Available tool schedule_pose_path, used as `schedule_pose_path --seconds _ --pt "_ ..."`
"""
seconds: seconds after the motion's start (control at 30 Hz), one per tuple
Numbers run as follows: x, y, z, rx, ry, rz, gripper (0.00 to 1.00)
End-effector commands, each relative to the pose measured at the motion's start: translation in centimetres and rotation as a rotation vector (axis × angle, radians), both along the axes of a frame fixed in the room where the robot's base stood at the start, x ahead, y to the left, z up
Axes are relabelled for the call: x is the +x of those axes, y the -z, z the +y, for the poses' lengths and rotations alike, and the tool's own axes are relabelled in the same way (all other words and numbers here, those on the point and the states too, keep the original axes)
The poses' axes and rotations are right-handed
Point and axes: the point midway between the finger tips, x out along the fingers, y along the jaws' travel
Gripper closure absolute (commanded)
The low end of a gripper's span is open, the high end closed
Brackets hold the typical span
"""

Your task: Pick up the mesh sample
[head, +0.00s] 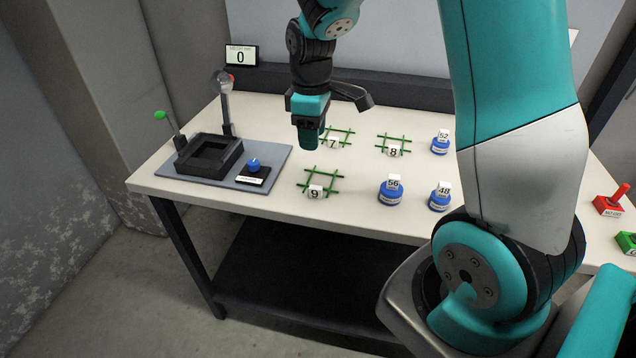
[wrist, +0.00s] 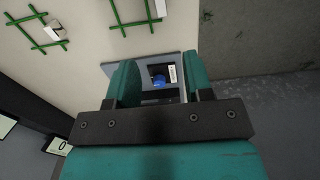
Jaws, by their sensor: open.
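Three green mesh samples with numbered white tags lie on the table: one tagged 7 (head: 346,133), one tagged 8 (head: 393,140) and one tagged 9 (head: 322,180). My gripper (head: 308,140) is above the table, close to the sample tagged 7 and partly covering it. In the wrist view my gripper (wrist: 160,88) is open, with nothing between its fingers but the device's blue knob (wrist: 159,80) seen below. Two green meshes show at the upper part of the wrist view, one at the left (wrist: 38,28) and one at the top (wrist: 135,14); their tags are unreadable there.
A grey device base (head: 265,190) with a black square frame (head: 208,156) stands at the left. Behind it is a display reading 0 (head: 241,56). Blue weights labelled 52 (head: 440,143), 56 (head: 391,192) and 48 (head: 440,197) stand right of the meshes. A red-handled item (head: 611,203) is far right.

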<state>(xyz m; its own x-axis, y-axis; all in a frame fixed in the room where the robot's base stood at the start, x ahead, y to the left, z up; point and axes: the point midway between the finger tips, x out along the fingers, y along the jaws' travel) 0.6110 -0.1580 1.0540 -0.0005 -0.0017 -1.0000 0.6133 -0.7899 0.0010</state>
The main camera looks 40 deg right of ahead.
Motion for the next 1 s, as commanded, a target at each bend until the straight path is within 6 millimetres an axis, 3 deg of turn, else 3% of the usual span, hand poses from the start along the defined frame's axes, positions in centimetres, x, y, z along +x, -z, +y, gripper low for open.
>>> schedule_pose_path --seconds 0.3,1.0 --pt "-0.2 7.0 0.2 0.002 -0.003 0.005 0.53" --pt "-0.4 14.1 0.0 0.001 -0.003 0.0 0.53"
